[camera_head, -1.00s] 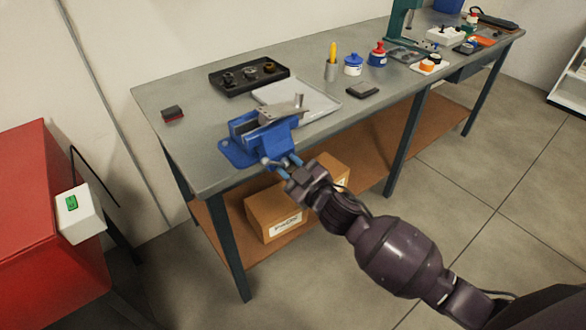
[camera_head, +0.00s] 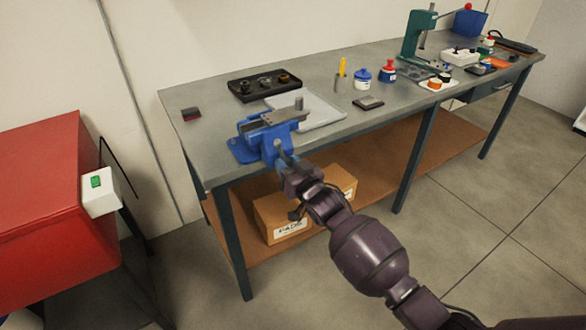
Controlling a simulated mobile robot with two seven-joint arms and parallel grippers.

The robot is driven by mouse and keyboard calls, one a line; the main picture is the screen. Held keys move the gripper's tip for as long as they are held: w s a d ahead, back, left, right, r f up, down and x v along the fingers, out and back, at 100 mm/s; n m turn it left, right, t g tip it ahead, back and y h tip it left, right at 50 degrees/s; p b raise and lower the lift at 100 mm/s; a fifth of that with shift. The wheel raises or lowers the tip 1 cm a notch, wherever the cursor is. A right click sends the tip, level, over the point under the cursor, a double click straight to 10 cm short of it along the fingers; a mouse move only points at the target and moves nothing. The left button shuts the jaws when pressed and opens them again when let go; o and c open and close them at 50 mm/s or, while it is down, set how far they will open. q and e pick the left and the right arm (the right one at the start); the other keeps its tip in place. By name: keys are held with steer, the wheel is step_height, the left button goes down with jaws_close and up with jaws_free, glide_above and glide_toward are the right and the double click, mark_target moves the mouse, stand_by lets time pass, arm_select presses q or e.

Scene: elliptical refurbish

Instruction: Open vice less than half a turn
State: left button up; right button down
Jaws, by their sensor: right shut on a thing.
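The blue vice (camera_head: 262,137) is fixed at the front left edge of the grey workbench (camera_head: 215,165). A flat metal piece (camera_head: 284,116) with an upright stub sits at its jaws. My right gripper (camera_head: 286,164) is at the front of the vice, shut on the vice handle (camera_head: 278,150), which it largely hides. The handle's exact angle is hard to tell. My left gripper is not in view.
A black tray (camera_head: 264,86) with small parts and a pale grey tray (camera_head: 325,112) lie behind the vice. A cardboard box (camera_head: 270,218) stands on the lower shelf (camera_head: 385,165). A red cabinet (camera_head: 50,200) stands at left.

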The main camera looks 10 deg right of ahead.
steer(key=m+p, duration=0.1)
steer(key=m, duration=0.2)
steer(key=shift+r, duration=0.2)
steer(key=shift+m+p, duration=0.35)
steer(key=shift+m, duration=0.45)
steer(key=m, duration=0.2)
steer(key=shift+m, duration=0.4)
steer(key=m, duration=0.2)
steer(key=shift+m+p, duration=0.3)
steer(key=shift+m, duration=1.9)
